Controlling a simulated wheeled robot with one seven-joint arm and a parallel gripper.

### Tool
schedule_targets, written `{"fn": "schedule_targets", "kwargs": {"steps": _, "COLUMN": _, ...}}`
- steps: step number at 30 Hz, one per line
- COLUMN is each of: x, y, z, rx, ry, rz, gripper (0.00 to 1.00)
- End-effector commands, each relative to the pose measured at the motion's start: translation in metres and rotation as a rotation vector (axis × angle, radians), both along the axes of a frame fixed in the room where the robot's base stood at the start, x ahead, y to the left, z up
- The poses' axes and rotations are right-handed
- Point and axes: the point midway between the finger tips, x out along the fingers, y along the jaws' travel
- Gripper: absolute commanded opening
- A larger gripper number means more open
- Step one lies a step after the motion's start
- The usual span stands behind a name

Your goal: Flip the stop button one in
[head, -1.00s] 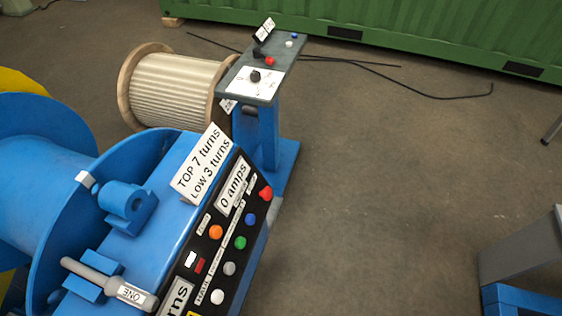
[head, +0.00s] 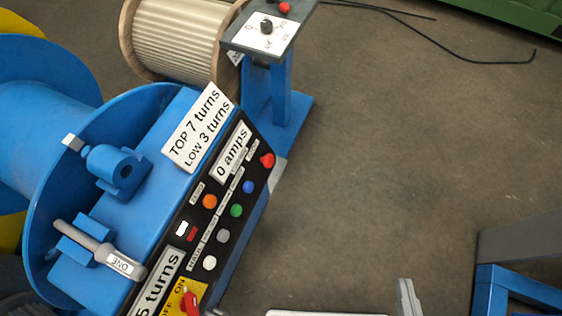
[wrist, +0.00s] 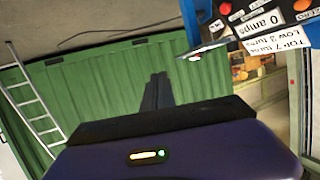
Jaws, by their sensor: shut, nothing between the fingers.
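A grey rod-shaped handle (head: 98,250) labelled ONE, upside down in the picture, lies across a blue bracket (head: 85,236) at the lower left in the head view. Its thin end points to the blue drum flange and its thick end to the console. I cannot tell whether this is the stop button one; no button reads as stop. The black console panel (head: 212,222) carries several coloured buttons, including a red one (head: 267,160). My gripper (wrist: 157,80) shows in the wrist view with its dark fingers together and empty, apart from the console.
A yellow plate with a red switch (head: 187,300) is at the console's lower end. A sign (head: 197,127) stands above the panel. A blue-legged stand (head: 283,95) and a wooden spool (head: 178,38) are behind. The floor right of the console is open.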

Motion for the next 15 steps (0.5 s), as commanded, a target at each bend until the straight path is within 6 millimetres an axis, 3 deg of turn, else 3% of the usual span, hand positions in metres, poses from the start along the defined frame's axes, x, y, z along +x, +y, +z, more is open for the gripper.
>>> {"fn": "schedule_targets", "kwargs": {"steps": 9, "x": 0.055, "y": -0.017, "z": -0.137, "rx": 0.299, "ry": 0.297, "rz": -0.080, "gripper": 0.00}}
{"fn": "schedule_targets", "kwargs": {"steps": 15, "x": 0.108, "y": 0.003, "z": -0.192, "rx": 0.561, "ry": 0.486, "rz": -0.055, "gripper": 0.00}}
